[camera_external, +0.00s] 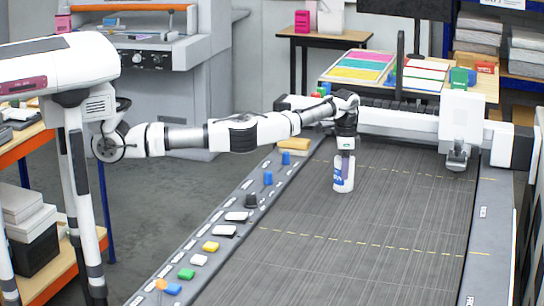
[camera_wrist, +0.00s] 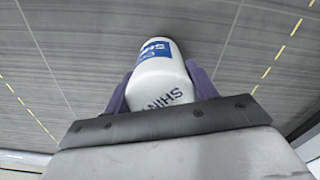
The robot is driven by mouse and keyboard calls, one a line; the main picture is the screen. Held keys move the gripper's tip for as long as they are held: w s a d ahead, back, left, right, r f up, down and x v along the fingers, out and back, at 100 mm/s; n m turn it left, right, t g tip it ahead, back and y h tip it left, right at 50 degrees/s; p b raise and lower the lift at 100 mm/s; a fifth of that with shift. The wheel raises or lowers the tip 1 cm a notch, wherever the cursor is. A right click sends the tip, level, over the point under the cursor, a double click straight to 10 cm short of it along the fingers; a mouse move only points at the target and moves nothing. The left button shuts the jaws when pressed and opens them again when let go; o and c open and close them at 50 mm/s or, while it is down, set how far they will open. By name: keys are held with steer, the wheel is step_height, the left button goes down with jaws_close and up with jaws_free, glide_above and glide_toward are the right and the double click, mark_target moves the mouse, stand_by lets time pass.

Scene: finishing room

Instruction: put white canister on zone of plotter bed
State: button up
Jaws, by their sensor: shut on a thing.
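The white canister (camera_external: 344,180) has a blue label and is upright at the far part of the dark grey plotter bed (camera_external: 370,235). My gripper (camera_external: 345,158) is above it with its fingers around its upper part. In the wrist view the canister (camera_wrist: 160,75) sits between the two purple fingers of my gripper (camera_wrist: 160,92), which are shut on it. Whether its base touches the bed or is slightly above it, I cannot tell. Yellow dashed lines (camera_external: 347,240) cross the bed and divide it into zones.
Along the bed's left rail (camera_external: 205,245) lie several small coloured blocks and a dark knob-like thing (camera_external: 251,200). The white plotter carriage (camera_external: 460,125) and its beam stand at the far end. The middle and near bed are clear.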

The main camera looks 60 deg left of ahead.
steer(key=shift+f, duration=0.1)
steer(key=o, duration=1.2)
step_height(320, 180, up, 12)
steer(key=shift+r+b, duration=0.15)
steer(key=shift+b, duration=0.9)
